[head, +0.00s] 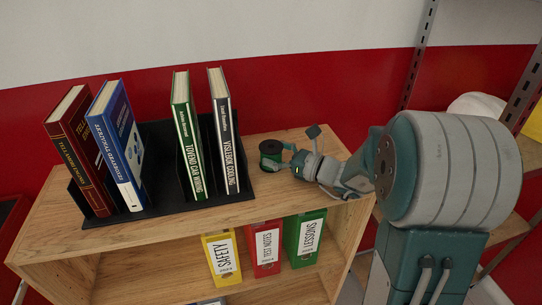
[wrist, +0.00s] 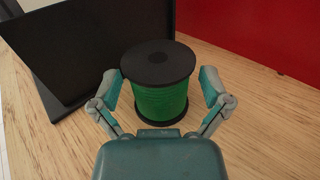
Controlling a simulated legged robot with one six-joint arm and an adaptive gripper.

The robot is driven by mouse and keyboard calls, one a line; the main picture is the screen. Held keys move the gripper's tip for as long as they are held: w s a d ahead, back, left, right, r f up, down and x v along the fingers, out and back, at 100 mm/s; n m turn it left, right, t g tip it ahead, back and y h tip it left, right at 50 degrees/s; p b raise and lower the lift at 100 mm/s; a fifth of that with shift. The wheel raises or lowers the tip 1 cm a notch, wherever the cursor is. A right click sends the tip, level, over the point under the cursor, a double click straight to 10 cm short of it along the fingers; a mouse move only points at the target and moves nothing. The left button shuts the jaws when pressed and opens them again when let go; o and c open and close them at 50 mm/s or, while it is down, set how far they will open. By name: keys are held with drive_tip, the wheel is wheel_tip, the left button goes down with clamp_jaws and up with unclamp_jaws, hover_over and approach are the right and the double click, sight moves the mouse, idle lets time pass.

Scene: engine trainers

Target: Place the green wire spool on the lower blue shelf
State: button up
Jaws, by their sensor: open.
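The green wire spool (wrist: 159,103) has black end discs and stands upright on the wooden top of the bookcase. In the head view the spool (head: 271,154) is at the right end of that top, beside the black book rack. My gripper (wrist: 160,92) is open, with one finger on each side of the spool. Small gaps seem to show between the fingers and the spool. In the head view my gripper (head: 285,158) reaches the spool from the right. I cannot make out a blue shelf in either view.
A black book rack (head: 160,210) with several books stands left of the spool; its panel (wrist: 75,50) is close by. Yellow, red and green binders (head: 306,238) stand on the bookcase's lower level. A metal rack (head: 420,50) stands at the right. A red wall is behind.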

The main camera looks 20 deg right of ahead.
sight(264, 149)
drive_tip(key=shift+x, duration=1.5)
drive_tip(key=c, duration=1.2)
drive_tip(key=shift+c, duration=0.2)
